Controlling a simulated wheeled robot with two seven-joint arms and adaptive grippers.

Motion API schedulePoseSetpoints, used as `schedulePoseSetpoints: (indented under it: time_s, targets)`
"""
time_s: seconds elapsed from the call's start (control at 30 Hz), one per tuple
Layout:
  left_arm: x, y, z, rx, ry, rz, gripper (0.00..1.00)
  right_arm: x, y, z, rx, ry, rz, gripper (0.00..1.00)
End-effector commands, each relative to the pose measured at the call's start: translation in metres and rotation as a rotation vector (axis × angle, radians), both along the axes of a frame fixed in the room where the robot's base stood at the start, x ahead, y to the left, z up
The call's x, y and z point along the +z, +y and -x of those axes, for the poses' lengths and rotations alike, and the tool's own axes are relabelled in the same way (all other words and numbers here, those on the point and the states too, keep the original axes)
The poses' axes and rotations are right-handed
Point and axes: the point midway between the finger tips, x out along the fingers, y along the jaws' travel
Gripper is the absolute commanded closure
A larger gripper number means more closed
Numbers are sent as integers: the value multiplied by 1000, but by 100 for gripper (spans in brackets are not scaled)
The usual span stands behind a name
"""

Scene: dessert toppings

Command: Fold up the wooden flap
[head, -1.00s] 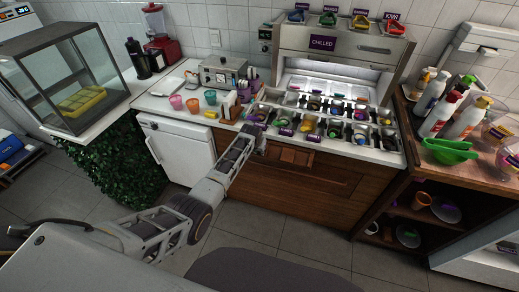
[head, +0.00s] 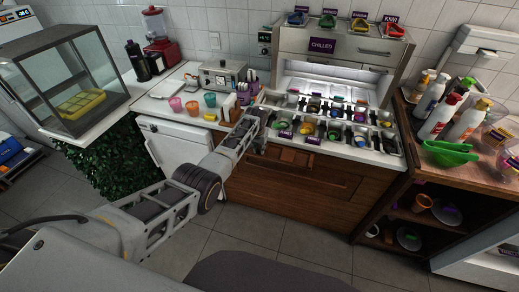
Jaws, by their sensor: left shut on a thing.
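The wooden flap (head: 322,178) is a brown panel at the front of the topping counter, below the rows of topping containers. My left arm reaches in from the lower left, and my left gripper (head: 261,143) is at the upper left part of the flap. It is shut on the flap, though the fingers are small, dark and partly hidden by my wrist. The flap's exact angle is hard to tell. My right gripper is not in view.
Topping containers (head: 308,129) fill the counter just above the flap. Cups (head: 192,107) and a metal appliance (head: 222,76) stand to the left. A wooden shelf unit (head: 400,200) with bottles and a green bowl stands at the right. The floor in front is clear.

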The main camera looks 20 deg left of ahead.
Motion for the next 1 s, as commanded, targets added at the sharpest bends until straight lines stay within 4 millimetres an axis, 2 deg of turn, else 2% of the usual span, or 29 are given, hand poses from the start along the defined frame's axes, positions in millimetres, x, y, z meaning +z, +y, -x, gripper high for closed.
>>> schedulePoseSetpoints:
  time_s: [0.4,1.0]
  targets:
    - [5,0,-2,0,54,-1,100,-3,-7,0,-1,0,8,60]
    - [16,0,-7,0,49,-2,100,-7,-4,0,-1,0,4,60]
